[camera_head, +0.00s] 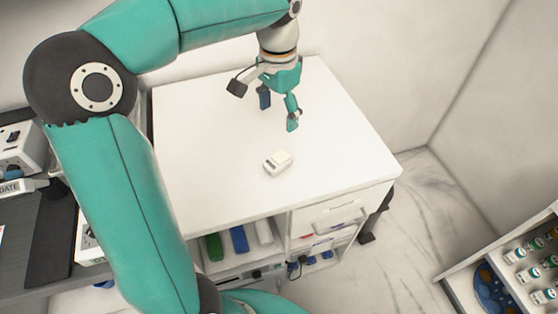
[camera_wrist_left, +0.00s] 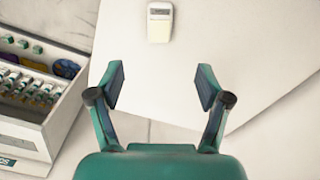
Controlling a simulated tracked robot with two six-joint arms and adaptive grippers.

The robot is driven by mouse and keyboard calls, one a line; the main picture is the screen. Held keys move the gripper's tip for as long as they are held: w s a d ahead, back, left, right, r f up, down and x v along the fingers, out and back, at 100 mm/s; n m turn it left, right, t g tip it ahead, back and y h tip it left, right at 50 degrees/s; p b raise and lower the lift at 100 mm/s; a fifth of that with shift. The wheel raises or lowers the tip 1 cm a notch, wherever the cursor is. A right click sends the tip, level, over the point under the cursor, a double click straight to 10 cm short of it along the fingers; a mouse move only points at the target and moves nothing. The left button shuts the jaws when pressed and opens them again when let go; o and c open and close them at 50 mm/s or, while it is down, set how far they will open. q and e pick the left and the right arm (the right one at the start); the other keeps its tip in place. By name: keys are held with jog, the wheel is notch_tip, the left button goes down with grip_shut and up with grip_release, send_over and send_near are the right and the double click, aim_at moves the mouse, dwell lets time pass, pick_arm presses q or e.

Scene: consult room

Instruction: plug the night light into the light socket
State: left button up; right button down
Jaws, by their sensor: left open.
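A small white device (camera_head: 278,163), which looks like the night light, lies on the white tabletop (camera_head: 190,120) near its front middle. It also shows in the left wrist view (camera_wrist_left: 160,22), at the top centre, with a pale yellow lower half. My left gripper (camera_head: 278,112) is open and empty above the tabletop, behind the device in the head view. In the left wrist view its two fingers (camera_wrist_left: 160,88) are spread wide with nothing between them. The device lies beyond the fingertips and is not touched. I cannot make out a light socket. My right gripper is not in view.
Below the tabletop are shelves with green and blue items (camera_head: 239,240) and a white drawer (camera_head: 325,215). A rack of small bottles (camera_head: 530,268) stands at lower right. A dark desk surface (camera_head: 50,235) is at left. The tabletop around the device is clear.

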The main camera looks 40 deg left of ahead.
pick_arm(q)
send_over(278, 159)
notch_tip(278, 159, down, 10)
jog(key=shift+f, duration=0.35)
jog(key=shift+f, duration=0.1)
jog(key=shift+f+p, duration=0.45)
jog(key=shift+f, duration=2.05)
jog(key=c, duration=1.2)
